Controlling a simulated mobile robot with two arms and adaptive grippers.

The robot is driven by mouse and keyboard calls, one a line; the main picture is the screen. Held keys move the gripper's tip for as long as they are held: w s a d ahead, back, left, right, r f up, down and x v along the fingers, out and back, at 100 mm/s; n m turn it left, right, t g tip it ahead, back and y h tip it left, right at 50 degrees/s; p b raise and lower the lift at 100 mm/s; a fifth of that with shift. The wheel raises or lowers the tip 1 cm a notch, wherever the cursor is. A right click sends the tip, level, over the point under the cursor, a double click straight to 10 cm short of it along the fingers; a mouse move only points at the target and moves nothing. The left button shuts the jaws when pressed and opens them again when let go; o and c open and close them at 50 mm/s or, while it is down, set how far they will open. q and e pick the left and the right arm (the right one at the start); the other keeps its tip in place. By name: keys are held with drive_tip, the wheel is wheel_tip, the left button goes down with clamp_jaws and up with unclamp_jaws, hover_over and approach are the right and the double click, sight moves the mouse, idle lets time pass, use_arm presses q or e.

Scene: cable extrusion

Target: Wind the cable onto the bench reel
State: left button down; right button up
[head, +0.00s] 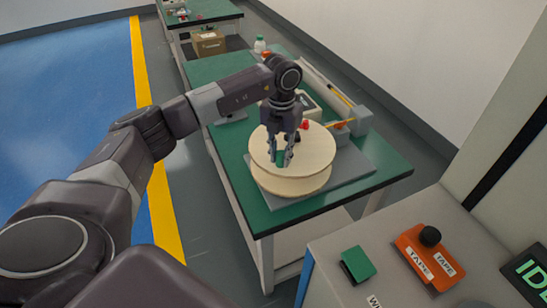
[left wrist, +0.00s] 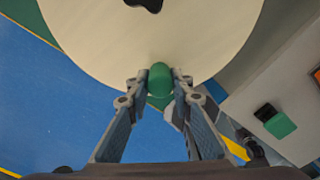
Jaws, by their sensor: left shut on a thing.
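The bench reel (head: 317,152) is a pale wooden spool on a grey plate on the green bench. Its upper flange (left wrist: 215,35) fills the top of the left wrist view. My left gripper (head: 281,157) points down at the near left part of the flange. It is shut on a green handle (left wrist: 160,80), which sits at the flange's edge in the wrist view. A short orange strand (head: 342,123), which looks like the cable, shows behind the reel by a grey box (head: 360,121). Any cable between the flanges is hidden. My right gripper is not in view.
The green bench (head: 238,148) also carries a red knob (head: 304,125) behind the reel. A grey cabinet at the right holds an orange tape holder (head: 428,256) and a green block (head: 358,264). Floor is clear left of the bench.

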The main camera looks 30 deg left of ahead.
sight(312, 163)
use_arm(q)
drive_tip(key=d+n, duration=0.1)
drive_tip(key=w+d+n, duration=0.1)
drive_tip(key=shift+d+n, duration=0.35)
drive_tip(key=shift+n, duration=0.05)
drive_tip(key=w+d+n, duration=0.1)
drive_tip(key=d+n, duration=0.1)
drive_tip(key=shift+w+n, duration=0.1)
drive_tip(key=shift+n, duration=0.3)
drive_tip(key=w+d+n+b, duration=0.1)
drive_tip(key=w+n, duration=0.1)
drive_tip(key=n, duration=0.1)
drive_tip(key=shift+d, duration=0.4)
drive_tip(key=shift+w+d+n, duration=0.45)
drive_tip(key=shift+w+n, duration=0.3)
drive_tip(key=shift+n, duration=0.35)
drive_tip(key=shift+r, duration=0.1)
drive_tip(key=c, duration=1.7)
unclamp_jaws()
